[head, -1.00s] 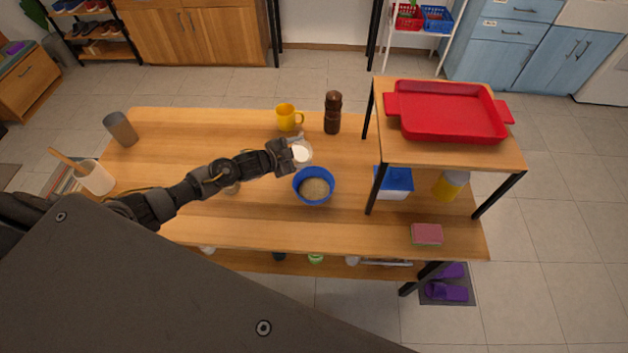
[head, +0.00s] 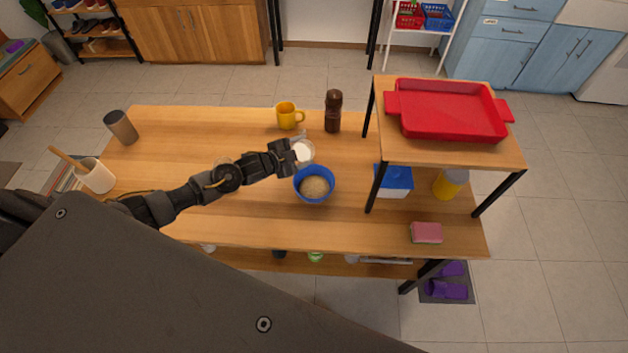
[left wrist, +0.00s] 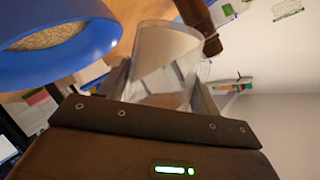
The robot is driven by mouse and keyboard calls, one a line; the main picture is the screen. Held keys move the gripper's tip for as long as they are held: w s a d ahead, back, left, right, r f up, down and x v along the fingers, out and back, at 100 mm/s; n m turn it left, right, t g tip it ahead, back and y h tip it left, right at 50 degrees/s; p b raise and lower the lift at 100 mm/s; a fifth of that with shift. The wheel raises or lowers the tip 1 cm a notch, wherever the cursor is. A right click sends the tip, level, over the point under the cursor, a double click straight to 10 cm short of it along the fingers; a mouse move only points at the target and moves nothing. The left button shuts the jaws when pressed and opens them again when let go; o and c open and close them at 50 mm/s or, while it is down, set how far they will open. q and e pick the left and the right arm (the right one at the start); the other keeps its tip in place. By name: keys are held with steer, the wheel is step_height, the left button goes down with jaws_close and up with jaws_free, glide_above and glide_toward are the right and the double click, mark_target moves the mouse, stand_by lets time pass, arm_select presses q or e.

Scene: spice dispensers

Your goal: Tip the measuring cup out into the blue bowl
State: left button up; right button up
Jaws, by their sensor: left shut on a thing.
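The blue bowl (head: 314,196) stands on the wooden table and holds a tan, grainy filling. It also shows at the upper left of the left wrist view (left wrist: 85,52). My left gripper (head: 291,156) is shut on the clear measuring cup (head: 304,153), just behind the bowl's far rim. White contents show in the cup in the head view. In the left wrist view the see-through cup (left wrist: 165,50) sits between the fingers, beside the bowl and apart from it in that picture. I cannot tell its exact tilt. My right gripper does not show.
A yellow mug (head: 287,115) and a brown pepper mill (head: 333,112) stand behind the cup. A raised shelf with a red tray (head: 445,132) is to the right, with a blue-lidded box (head: 394,182) under it. A pink sponge (head: 426,232) lies at the front right.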

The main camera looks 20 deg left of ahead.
arm_select(q)
steer(key=shift+d+r, duration=0.1)
steer(key=shift+d, duration=0.05)
steer(key=shift+s+r, duration=0.1)
steer(key=shift+s, duration=0.15)
steer(key=shift+w+m, duration=0.1)
steer(key=shift+m, duration=0.2)
